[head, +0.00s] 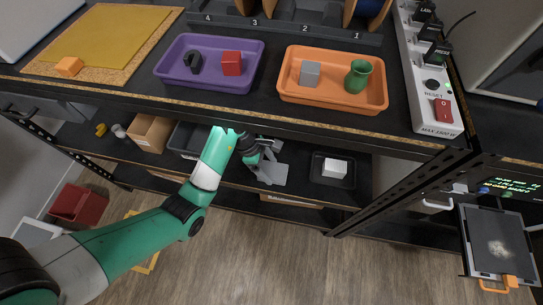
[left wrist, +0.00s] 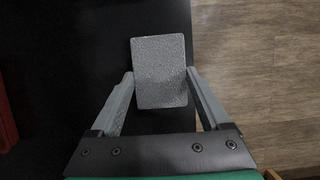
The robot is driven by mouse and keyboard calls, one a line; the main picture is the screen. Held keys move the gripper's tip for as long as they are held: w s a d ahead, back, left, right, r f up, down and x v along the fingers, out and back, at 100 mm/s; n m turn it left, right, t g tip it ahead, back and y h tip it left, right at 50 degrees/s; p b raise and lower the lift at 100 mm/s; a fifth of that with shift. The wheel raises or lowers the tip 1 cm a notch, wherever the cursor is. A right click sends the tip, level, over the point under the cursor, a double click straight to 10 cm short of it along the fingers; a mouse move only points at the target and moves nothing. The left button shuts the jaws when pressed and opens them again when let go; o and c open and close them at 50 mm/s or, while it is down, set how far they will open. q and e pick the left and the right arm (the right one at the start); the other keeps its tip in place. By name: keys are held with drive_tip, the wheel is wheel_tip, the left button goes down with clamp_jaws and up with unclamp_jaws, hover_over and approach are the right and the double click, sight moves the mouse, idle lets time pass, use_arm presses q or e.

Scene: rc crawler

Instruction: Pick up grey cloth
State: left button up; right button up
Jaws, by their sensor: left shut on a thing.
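The grey cloth (left wrist: 160,72) is a flat, speckled grey rectangle between the two fingers of my left gripper (left wrist: 160,80) in the left wrist view. In the head view my left gripper (head: 266,172) reaches over the lower shelf, below the front edge of the tabletop. It is shut on the grey cloth (head: 278,174), which shows at its fingertips. I cannot tell whether the cloth touches the shelf. My right gripper is not in view.
The lower shelf holds a cardboard box (head: 151,132) and a dark tray (head: 333,180) with a white block. Above are a purple tray (head: 178,79), an orange tray (head: 333,103) and a power strip (head: 430,110). The tabletop edge (head: 200,108) overhangs close to my left arm.

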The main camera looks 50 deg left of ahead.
use_arm(q)
drive_tip(key=s+d+p, duration=0.3)
drive_tip(key=s+d, duration=0.6)
drive_tip(key=s, duration=0.2)
drive_tip(key=shift+s, duration=0.25)
